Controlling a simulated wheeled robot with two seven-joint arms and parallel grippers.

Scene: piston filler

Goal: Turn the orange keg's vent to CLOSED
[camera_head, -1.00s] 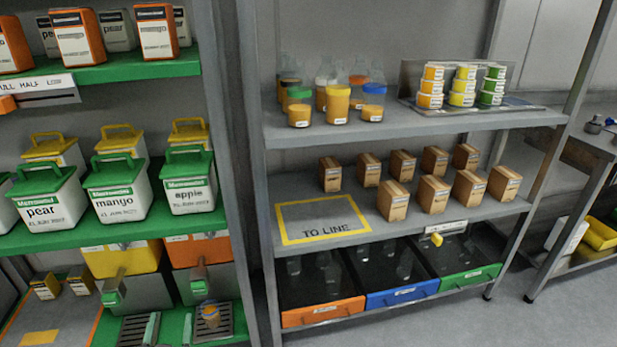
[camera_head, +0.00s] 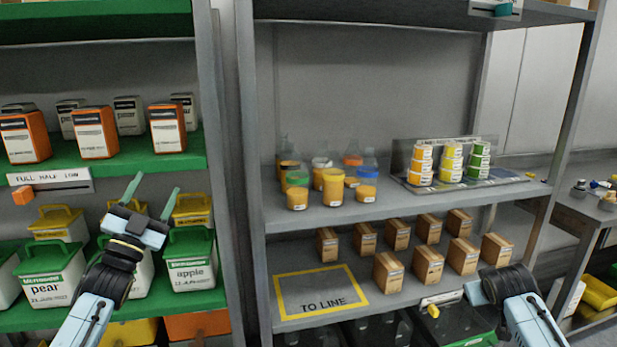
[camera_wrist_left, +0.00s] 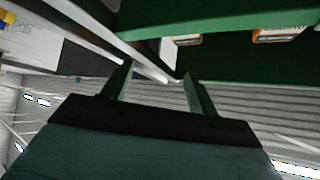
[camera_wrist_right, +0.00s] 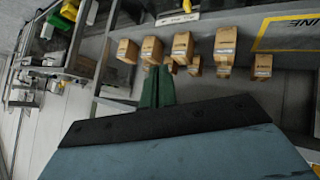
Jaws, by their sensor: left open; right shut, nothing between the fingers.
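An orange container front (camera_head: 198,327), likely the orange keg, shows only as a strip under the green shelf at the bottom edge of the head view. Its vent and any marking on it cannot be made out. My left gripper (camera_head: 151,192) is open and empty, raised in front of the left rack above the white tubs, higher than the orange front. Its spread fingers also show in the left wrist view (camera_wrist_left: 158,71). My right gripper (camera_wrist_right: 158,75) is shut and empty, facing the small cartons on the middle rack. In the head view its fingers cannot be made out.
White tubs with green lids (camera_head: 190,274) stand on the left rack's shelf, below orange boxes (camera_head: 95,134). A grey upright (camera_head: 222,180) separates the racks. The right rack holds jars (camera_head: 333,188), small cups and brown cartons (camera_head: 388,271). A yellow-framed TO LINE area (camera_head: 320,288) is bare.

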